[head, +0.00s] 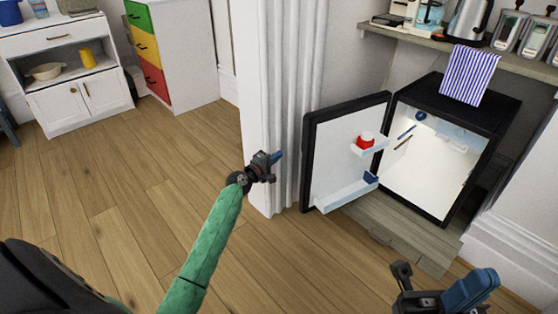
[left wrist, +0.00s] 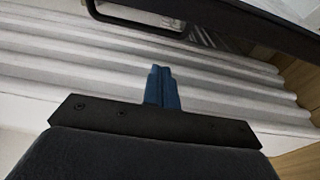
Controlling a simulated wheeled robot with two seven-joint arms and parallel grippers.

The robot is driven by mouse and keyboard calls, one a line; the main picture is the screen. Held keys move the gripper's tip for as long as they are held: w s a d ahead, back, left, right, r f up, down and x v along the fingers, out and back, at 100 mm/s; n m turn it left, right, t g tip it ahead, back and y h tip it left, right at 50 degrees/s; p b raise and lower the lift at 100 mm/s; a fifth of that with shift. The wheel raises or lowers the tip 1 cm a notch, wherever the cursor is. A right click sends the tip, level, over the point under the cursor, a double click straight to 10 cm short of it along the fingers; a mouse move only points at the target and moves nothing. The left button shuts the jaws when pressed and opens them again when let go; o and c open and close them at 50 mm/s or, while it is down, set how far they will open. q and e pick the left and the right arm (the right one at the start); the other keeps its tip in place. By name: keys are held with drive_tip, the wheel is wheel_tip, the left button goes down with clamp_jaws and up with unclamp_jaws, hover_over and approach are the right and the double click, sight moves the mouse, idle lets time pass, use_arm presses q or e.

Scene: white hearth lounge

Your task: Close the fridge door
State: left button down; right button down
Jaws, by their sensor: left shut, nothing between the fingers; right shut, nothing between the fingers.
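The small black fridge (head: 455,108) stands on a low wooden shelf with its lit white inside showing. Its door (head: 345,150) is open wide and swung out to the left, inner side with racks facing me. A red-lidded jar (head: 366,140) and a blue item (head: 371,178) sit on the door racks. My left gripper (head: 276,157) is shut and empty, left of the door and in front of the white curtain. In the left wrist view its blue fingertips (left wrist: 162,88) are together. My right gripper (head: 470,288) is shut and empty at the lower right, in front of the fridge.
A white cabinet (head: 75,70) and a coloured drawer unit (head: 160,50) stand far left. Wooden floor between is clear.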

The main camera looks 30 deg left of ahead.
use_arm(q)
drive_tip(key=w+d+b, duration=0.2)
drive_tip(key=w+d, duration=0.3)
drive_tip(key=w, duration=0.1)
drive_tip(key=shift+w+d, duration=0.15)
drive_tip(key=shift+d, duration=0.05)
idle(0.4)
drive_tip(key=shift+d, duration=0.1)
